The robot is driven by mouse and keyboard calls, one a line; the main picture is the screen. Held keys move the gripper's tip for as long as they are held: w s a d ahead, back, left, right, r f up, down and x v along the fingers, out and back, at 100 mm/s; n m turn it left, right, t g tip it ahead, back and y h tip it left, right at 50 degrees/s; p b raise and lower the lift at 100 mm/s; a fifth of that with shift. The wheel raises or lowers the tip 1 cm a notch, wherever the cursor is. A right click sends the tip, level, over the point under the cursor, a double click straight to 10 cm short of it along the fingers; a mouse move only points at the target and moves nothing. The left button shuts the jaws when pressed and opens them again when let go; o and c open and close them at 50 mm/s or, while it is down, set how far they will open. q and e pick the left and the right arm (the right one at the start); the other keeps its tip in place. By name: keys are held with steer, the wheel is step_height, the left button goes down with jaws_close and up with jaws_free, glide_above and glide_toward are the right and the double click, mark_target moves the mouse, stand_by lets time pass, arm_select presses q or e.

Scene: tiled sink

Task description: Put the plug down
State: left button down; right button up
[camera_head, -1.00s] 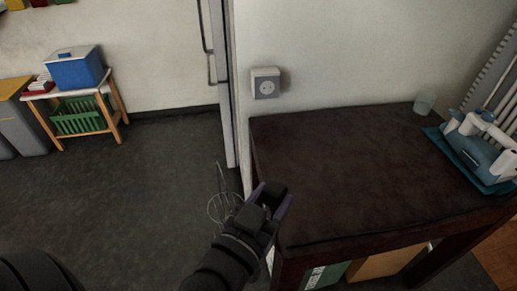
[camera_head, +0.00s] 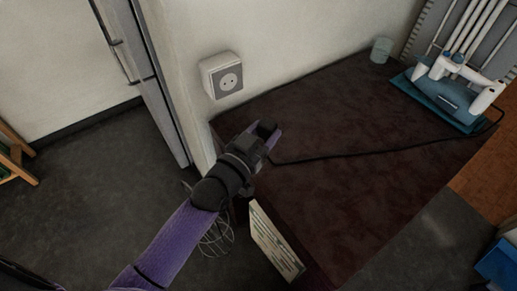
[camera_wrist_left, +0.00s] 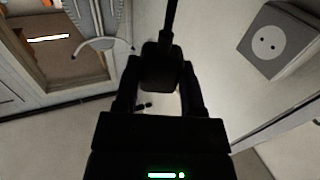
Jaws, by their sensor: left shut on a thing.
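My left gripper (camera_head: 267,138) is above the near left part of the dark table (camera_head: 350,190), close to its left edge. It is shut on the black plug, which shows in the left wrist view (camera_wrist_left: 160,66) between the two fingers. A black cord (camera_head: 380,152) runs from the gripper across the table toward a white and blue device (camera_head: 455,88) at the right. The wall socket (camera_head: 229,80) is up and left of the gripper, apart from it, and appears empty. It also shows in the left wrist view (camera_wrist_left: 270,43). My right gripper is out of view.
A small cup (camera_head: 380,50) stands at the table's back edge. A blue tray (camera_head: 428,97) lies under the device. A wire basket (camera_head: 216,238) and a pale board (camera_head: 275,242) are by the table's left side. The table's middle is clear except for the cord.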

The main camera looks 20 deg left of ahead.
arm_select(q)
steer(key=shift+w+a+f+b, duration=0.15)
steer(key=shift+w+a+f, duration=0.25)
steer(key=shift+w, duration=0.1)
steer(key=shift+w+a+f+b, duration=0.15)
steer(key=shift+w+a+f, duration=0.1)
steer(key=shift+w+f, duration=0.2)
step_height(320, 180, down, 10)
steer(key=b, duration=0.6)
steer(key=shift+w+r, duration=0.1)
steer(key=shift+r, duration=0.3)
steer(key=shift+f, duration=0.55)
steer(key=shift+c, duration=0.9)
jaws_free()
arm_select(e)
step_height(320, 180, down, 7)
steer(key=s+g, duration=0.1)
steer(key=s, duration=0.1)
